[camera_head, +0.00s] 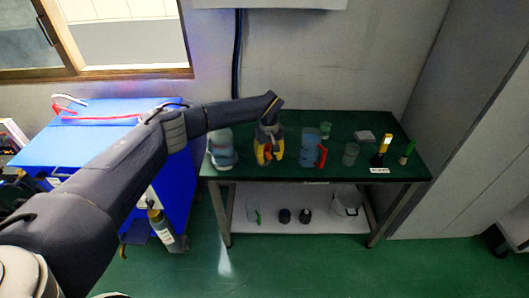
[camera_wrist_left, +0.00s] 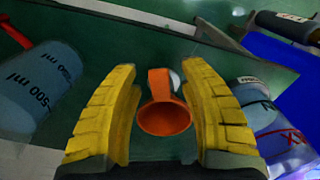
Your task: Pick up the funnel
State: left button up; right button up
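The orange funnel (camera_wrist_left: 165,118) shows in the left wrist view between the two yellow fingers of my left gripper (camera_wrist_left: 163,82). Its round mouth faces the camera, and a gap shows on both sides between it and the fingers. In the head view my left gripper (camera_head: 269,158) is over the green table, its yellow fingers spread and pointing down. A little orange of the funnel (camera_head: 267,153) shows between them; the rest is hidden. My right gripper is not in view.
A bluish bottle (camera_head: 222,150) stands left of the gripper, and a blue 500 ml beaker (camera_head: 308,147) stands close on its right. Further right are a clear beaker (camera_head: 350,154) and a yellow-topped item (camera_head: 381,150). The table's (camera_head: 340,122) back strip has some bare room.

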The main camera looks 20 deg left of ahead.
pick_arm(q)
grip_shut()
jog(key=shift+r, duration=0.15)
